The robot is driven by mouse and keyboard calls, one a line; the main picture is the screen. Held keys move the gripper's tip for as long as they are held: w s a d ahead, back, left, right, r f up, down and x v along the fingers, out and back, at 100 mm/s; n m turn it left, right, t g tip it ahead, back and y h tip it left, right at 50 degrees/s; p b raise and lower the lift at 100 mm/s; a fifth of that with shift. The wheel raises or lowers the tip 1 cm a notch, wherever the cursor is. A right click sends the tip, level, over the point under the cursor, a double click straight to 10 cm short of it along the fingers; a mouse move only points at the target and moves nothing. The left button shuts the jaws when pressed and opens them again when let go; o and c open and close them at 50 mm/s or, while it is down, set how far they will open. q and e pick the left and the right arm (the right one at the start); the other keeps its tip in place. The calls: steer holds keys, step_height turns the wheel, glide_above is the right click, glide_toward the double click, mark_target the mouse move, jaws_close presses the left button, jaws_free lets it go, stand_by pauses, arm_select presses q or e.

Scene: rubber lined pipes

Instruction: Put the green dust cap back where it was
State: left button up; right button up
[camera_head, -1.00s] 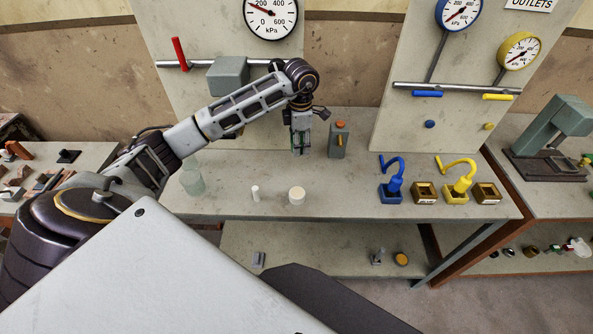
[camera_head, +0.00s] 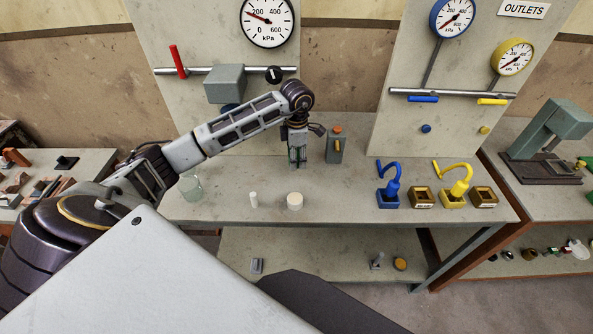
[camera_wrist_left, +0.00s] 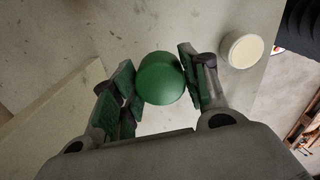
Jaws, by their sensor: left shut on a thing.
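The green dust cap (camera_wrist_left: 160,78) shows as a round green disc between the fingers of my left gripper (camera_wrist_left: 158,92) in the left wrist view. The gripper is shut on it. In the head view my left gripper (camera_head: 297,162) points down over the back of the middle bench, left of a grey block with an orange top (camera_head: 336,146). The cap is hard to make out there. My right gripper is not in view.
A cream cylinder (camera_head: 294,201), a thin white cylinder (camera_head: 253,200) and a clear glass (camera_head: 190,188) stand on the bench (camera_head: 335,203). Blue (camera_head: 391,190) and yellow (camera_head: 458,188) hose fittings stand right.

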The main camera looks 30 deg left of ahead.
mark_target(297, 176)
arm_select(q)
steer(key=shift+f, duration=1.3)
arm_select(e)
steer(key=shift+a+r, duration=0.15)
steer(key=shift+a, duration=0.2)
arm_select(q)
steer(key=shift+f, duration=0.15)
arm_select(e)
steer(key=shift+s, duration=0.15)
arm_select(q)
steer(key=shift+f+p, duration=0.35)
steer(key=shift+f, duration=1.35)
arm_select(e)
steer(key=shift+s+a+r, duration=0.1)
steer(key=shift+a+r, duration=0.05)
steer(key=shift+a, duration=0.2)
arm_select(q)
steer(key=shift+f, duration=0.15)
steer(key=o, duration=1.1)
steer(key=shift+o, duration=0.2)
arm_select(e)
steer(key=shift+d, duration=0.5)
